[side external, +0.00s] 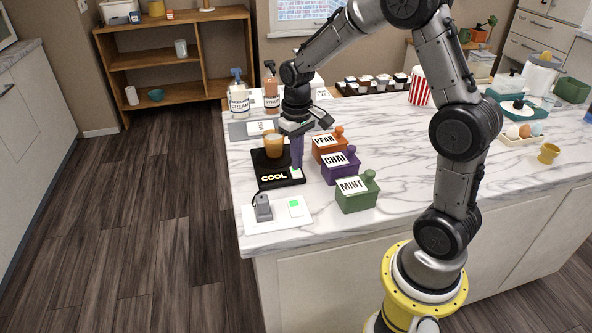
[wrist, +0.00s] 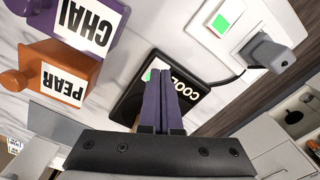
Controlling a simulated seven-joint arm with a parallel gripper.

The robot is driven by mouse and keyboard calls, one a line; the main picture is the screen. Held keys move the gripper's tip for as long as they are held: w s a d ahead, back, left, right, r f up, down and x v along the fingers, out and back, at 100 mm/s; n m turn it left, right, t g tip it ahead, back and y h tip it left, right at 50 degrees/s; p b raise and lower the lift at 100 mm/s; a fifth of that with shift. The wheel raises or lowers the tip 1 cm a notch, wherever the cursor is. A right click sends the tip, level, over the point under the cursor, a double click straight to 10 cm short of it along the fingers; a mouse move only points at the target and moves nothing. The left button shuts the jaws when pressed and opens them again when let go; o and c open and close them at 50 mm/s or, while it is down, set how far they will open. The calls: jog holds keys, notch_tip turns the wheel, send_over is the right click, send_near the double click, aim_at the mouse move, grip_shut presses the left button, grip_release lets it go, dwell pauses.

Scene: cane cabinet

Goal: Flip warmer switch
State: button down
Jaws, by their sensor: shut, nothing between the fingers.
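The warmer is a black square pad marked COOL (side external: 271,180) near the counter's left front edge. It also shows in the wrist view (wrist: 205,82), partly hidden behind my fingers. An amber cup (side external: 274,146) stands on its back part. A small white and green switch (side external: 297,173) is at the warmer's right front corner; a bit of its green shows beside my fingers in the wrist view (wrist: 149,75). My gripper (side external: 297,165) is shut and empty, its purple fingers pointing down just above or at the switch. I cannot tell whether they touch it. My fingertips also show in the wrist view (wrist: 172,72).
A white outlet board (side external: 276,222) with a grey plug (side external: 263,208) and green square lies in front; a cord joins plug and warmer. Orange PEAR (side external: 330,147), purple CHAI (side external: 341,172) and green MINT (side external: 358,199) boxes stand close on the right.

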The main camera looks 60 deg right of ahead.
notch_tip(320, 180, up, 5)
jog(key=shift+r, duration=0.1)
dwell(0.6)
notch_tip(320, 180, up, 7)
jog(key=n+t, duration=0.1)
jog(key=t, duration=0.1)
send_over(296, 174)
jog(key=s+a, duration=0.2)
jog(key=a, duration=0.2)
jog(key=s+a+r+t, duration=0.2)
jog(key=s+a+r, duration=0.1)
jog(key=s+r, duration=0.15)
jog(key=s+a+f+n, duration=0.1)
jog(key=s, duration=0.5)
jog(key=s+a+f+n+t, duration=0.1)
jog(key=s+a+f, duration=0.1)
jog(key=s, duration=0.5)
jog(key=shift+s+a+t, duration=0.2)
jog(key=shift+t, duration=0.1)
